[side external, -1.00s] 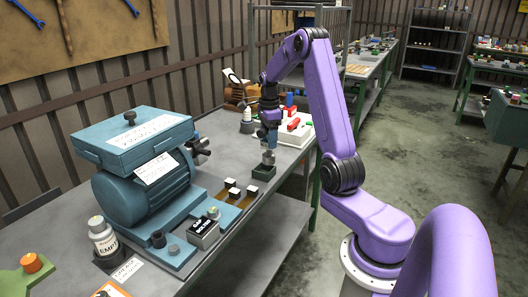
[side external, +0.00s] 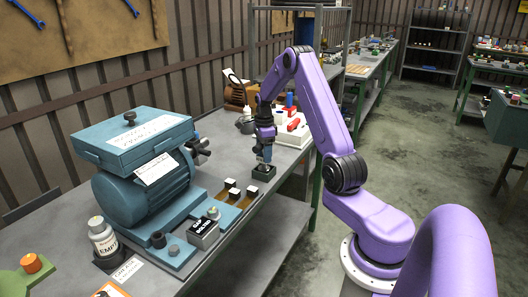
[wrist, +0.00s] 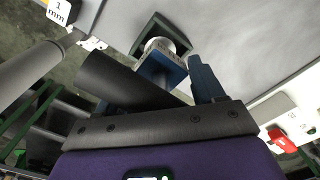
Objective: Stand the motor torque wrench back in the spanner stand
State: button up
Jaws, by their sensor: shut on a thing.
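My gripper (side external: 265,138) is shut on the motor torque wrench (side external: 264,154), which has a blue body and a pale lower end. The wrench points down, roughly upright, at the spanner stand (side external: 263,173), a small dark green square holder on the bench. In the wrist view, the wrench's blue square part (wrist: 162,66) shows beyond the jaws. Its pale round end lies within the outline of the stand's square rim (wrist: 182,29). How deep the end sits is hidden. A dark cylinder (wrist: 125,82) crosses in front of the jaws.
A blue-green motor housing (side external: 145,185) stands to the left on the bench. A base with several white-topped blocks (side external: 232,190) lies just left of the stand. A white tray with red parts (side external: 294,130) is behind. The bench's right edge is close to the stand.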

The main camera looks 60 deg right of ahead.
jog(key=o, duration=1.5)
jog(key=shift+f, duration=0.1)
jog(key=shift+o, duration=0.2)
